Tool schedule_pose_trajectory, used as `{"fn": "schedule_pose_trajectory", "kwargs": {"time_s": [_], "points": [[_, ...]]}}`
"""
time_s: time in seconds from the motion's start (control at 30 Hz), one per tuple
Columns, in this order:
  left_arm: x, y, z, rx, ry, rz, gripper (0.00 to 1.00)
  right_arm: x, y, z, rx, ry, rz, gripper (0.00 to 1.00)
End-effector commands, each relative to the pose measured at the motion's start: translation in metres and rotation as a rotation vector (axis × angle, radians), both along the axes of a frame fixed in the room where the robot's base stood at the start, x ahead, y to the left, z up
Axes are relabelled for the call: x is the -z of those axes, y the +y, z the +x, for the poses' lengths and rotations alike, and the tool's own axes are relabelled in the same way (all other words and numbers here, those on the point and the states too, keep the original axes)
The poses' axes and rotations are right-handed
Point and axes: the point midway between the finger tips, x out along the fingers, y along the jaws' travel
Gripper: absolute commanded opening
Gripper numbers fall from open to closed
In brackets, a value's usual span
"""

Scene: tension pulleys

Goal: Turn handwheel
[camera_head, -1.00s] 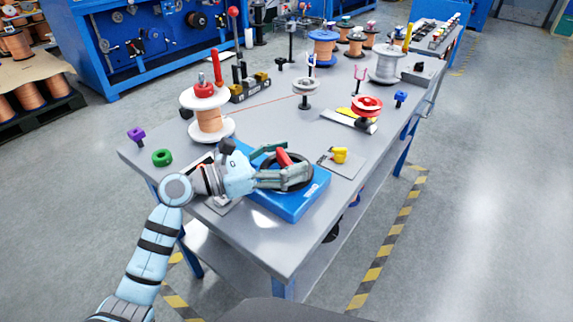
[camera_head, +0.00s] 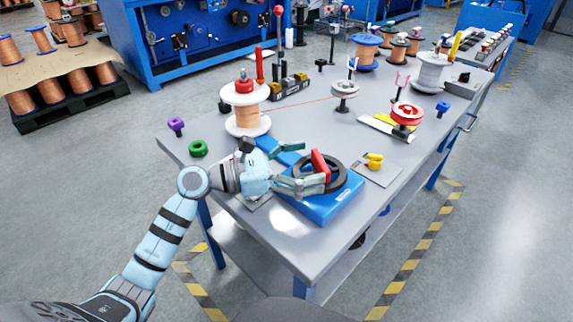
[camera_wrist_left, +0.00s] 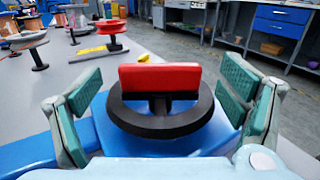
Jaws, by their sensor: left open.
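The black round handwheel (camera_head: 336,184) with a red grip bar (camera_head: 320,166) sits on a blue base (camera_head: 324,207) near the table's front corner. In the left wrist view the black handwheel (camera_wrist_left: 160,126) and its red bar (camera_wrist_left: 159,77) are centred ahead of the gripper. My left gripper (camera_head: 314,166) is open at the left side of the wheel. In the wrist view its green-padded fingers (camera_wrist_left: 164,97) stand wide apart, one on each side of the wheel and bar. I see no clear contact. My right gripper is not in view.
A copper wire spool (camera_head: 247,115) stands left behind the wheel. A green ring (camera_head: 198,148) and a purple part (camera_head: 176,125) lie at the left edge. A yellow part (camera_head: 375,161) lies right of the wheel, and a red pulley (camera_head: 407,113) stands farther back. The grey table (camera_head: 300,128) has clear patches between.

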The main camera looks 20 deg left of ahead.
Motion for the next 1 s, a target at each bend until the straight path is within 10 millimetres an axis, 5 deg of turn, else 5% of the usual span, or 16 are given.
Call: {"fn": "schedule_pose_trajectory", "kwargs": {"time_s": [0.2,0.33,1.0], "points": [[0.003,0.05,-0.038,0.0,0.007,0.011,0.9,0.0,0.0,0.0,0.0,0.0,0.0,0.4],[0.002,0.066,-0.051,0.001,0.004,0.006,0.9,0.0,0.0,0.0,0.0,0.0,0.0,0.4],[0.0,0.071,-0.055,0.0,0.001,0.001,0.9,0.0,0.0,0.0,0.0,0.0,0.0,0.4]]}}
